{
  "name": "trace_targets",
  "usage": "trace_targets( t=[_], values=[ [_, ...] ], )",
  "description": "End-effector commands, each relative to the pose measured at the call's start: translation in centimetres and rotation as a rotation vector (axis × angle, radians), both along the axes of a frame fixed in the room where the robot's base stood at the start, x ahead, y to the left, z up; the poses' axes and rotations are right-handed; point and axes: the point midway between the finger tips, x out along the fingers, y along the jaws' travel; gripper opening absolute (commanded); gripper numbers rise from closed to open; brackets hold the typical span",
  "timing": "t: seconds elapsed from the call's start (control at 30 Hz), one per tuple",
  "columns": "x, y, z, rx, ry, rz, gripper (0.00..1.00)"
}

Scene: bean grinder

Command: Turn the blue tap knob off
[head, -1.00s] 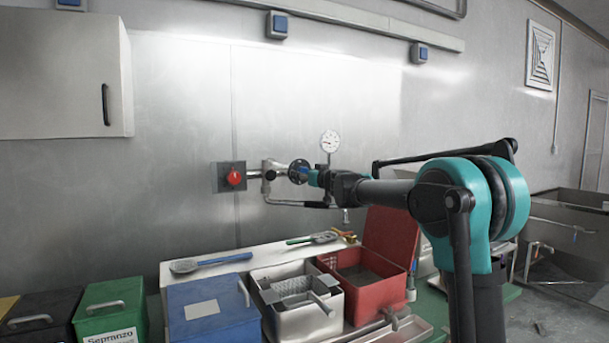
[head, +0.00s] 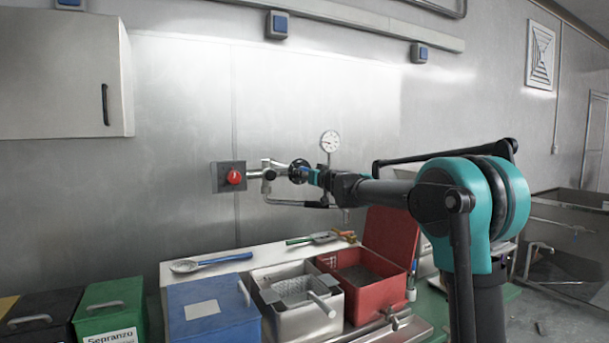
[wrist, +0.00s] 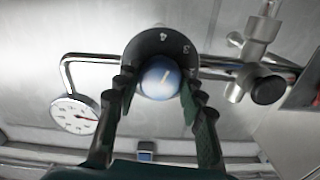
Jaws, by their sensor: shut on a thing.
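The blue tap knob (wrist: 160,77) is round with a pale line on its face. It sits in front of a dark dial disc (wrist: 158,44) marked with numbers, among them 3 and 4. My gripper (wrist: 159,90) has its two ridged fingers on either side of the knob and is shut on it. In the head view my gripper (head: 318,180) reaches from the right to the dark disc (head: 299,171) on the pipe at the wall, and the fingers largely hide the knob there. I cannot read which number the line points to.
A round white gauge (head: 330,141) stands above the tap. A red knob (head: 234,177) on a grey plate is to its left. A pipe with a black-ended lever (head: 290,203) runs below. A blue box (head: 208,308) and an open red box (head: 365,280) stand on the counter underneath.

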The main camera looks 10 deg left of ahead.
Motion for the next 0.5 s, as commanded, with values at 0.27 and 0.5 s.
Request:
trace_targets(
  t=[0.27,0.5],
  values=[
    [0.01,-0.04,-0.01,0.203,0.137,0.0,0.11],
    [0.03,-0.05,-0.03,0.392,0.265,0.0,0.11]
  ],
)
